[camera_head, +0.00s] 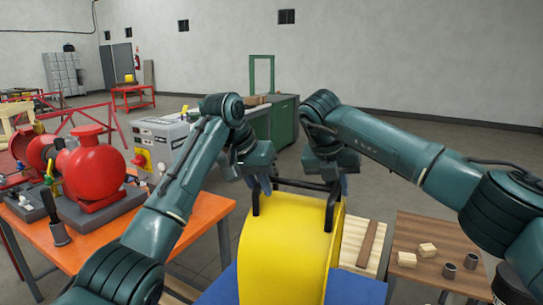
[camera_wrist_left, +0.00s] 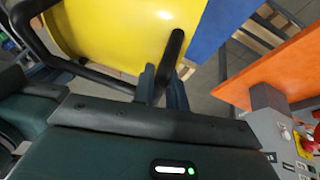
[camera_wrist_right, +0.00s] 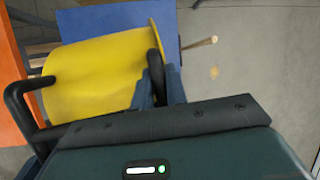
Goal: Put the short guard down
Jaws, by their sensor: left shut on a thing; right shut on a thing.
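The short guard (camera_head: 283,258) is a yellow curved cover with black bar handles, in the middle of the head view. My left gripper (camera_head: 263,186) is shut on the left part of the black handle. My right gripper (camera_head: 337,184) is shut on the right part. The guard also shows in the left wrist view (camera_wrist_left: 125,35) and the right wrist view (camera_wrist_right: 95,75), with each gripper's fingers at a handle bar. A blue surface (camera_head: 352,289) lies below the guard. Whether the guard touches it cannot be told.
An orange table (camera_head: 105,247) with a red pump (camera_head: 92,172) stands on the left. A brown table (camera_head: 440,243) with small blocks and dark cylinders is on the right. A pale slatted pallet (camera_head: 358,246) lies between. A green bench (camera_head: 275,122) is behind.

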